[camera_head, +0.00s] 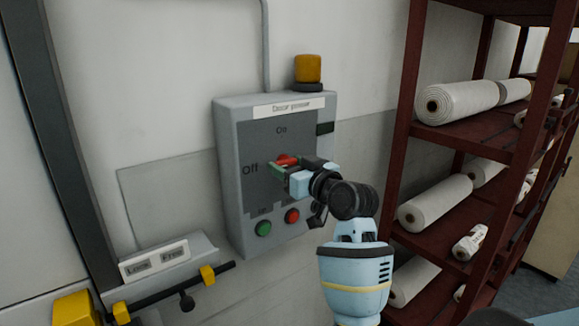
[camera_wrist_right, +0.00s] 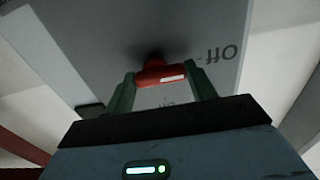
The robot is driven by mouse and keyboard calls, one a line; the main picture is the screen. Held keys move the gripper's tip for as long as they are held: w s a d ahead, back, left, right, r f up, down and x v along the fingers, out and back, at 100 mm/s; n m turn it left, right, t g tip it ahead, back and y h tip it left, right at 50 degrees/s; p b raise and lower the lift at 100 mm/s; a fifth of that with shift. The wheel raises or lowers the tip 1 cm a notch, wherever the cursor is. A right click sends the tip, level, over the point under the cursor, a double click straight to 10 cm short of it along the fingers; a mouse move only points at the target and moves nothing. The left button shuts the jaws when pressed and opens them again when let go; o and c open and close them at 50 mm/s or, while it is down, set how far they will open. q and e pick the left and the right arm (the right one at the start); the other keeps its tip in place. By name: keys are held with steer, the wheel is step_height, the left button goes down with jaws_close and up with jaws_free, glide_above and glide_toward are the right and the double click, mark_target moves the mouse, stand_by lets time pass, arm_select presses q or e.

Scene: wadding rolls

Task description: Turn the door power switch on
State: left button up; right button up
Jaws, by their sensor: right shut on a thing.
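The grey door power box (camera_head: 231,200) hangs on the wall, with "On" at the top of its panel and "Off" at the left. Its red switch handle (camera_head: 287,160) sits in the middle of the panel, partly hidden by my right gripper (camera_head: 279,168). In the right wrist view the red handle (camera_wrist_right: 160,74) lies crosswise between the two green fingers of the right gripper (camera_wrist_right: 159,87), which is shut on it. A white mark on the handle is at its right end, on the side of the upside-down "Off" label. My left gripper is out of view.
A green button (camera_head: 264,229) and a red button (camera_head: 292,216) are low on the box, and an orange lamp (camera_head: 308,69) is on top. A dark red shelf rack (camera_head: 402,120) with white rolls stands at right. A black bar (camera_head: 180,287) with yellow fittings is lower left.

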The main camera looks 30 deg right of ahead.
steer(key=shift+m, duration=0.3)
steer(key=m, duration=0.4)
steer(key=shift+r, duration=0.1)
steer(key=m, duration=0.4)
steer(key=shift+r+m, duration=0.1)
steer(key=shift+m, duration=0.2)
steer(key=m, duration=0.4)
steer(key=shift+d, duration=0.15)
steer(key=m, duration=0.4)
steer(key=shift+d, duration=0.1)
steer(key=shift+m, duration=0.5)
steer(key=o, duration=1)
